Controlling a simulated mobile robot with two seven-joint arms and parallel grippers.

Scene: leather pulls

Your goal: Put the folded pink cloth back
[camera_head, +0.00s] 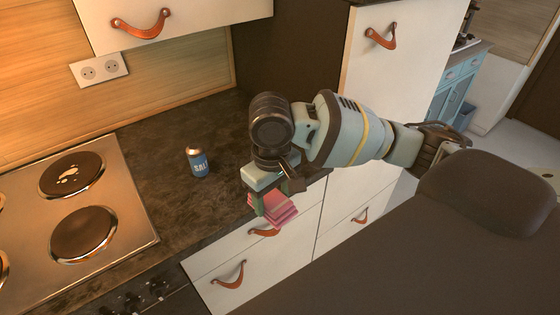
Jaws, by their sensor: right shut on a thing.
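The folded pink cloth (274,209) is held in my right gripper (262,204), in the middle of the head view. The gripper points down and is shut on the cloth, with its fingers partly hiding it. The cloth shows pink stripes and layered folds. It appears in front of the counter's front edge, over the white drawer fronts; its exact height is hard to tell. My left gripper is not in view.
A blue salt shaker (198,163) stands on the dark counter (190,217). A stove (128,222) with round hotplates is at left. White drawers (222,273) with leather pulls appear closed below. A tall white cabinet (392,75) stands behind my right arm. Counter around the shaker is clear.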

